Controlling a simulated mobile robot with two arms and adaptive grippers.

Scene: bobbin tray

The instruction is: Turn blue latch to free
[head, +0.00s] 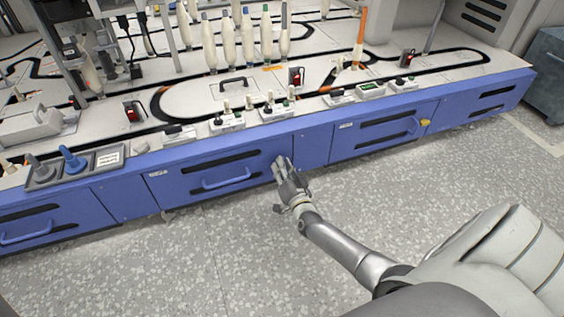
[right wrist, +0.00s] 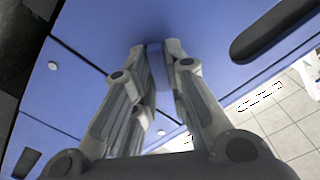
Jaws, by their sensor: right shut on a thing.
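The blue latch (right wrist: 157,68) shows in the right wrist view as a narrow blue piece between my fingertips, against the blue cabinet front. Its turn angle is hard to tell because the fingers cover most of it. My right gripper (head: 281,162) is at the right end of the middle drawer front in the head view and hides the latch there. In the right wrist view my right gripper (right wrist: 157,48) has a finger on each side of the latch and is shut on it. My left gripper is not in view.
The middle drawer has a blue handle (head: 226,180) left of my gripper. A yellow latch (head: 425,122) sits on the right drawer. The white worktop (head: 205,97) above carries several bobbins and small devices. The speckled floor in front is clear.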

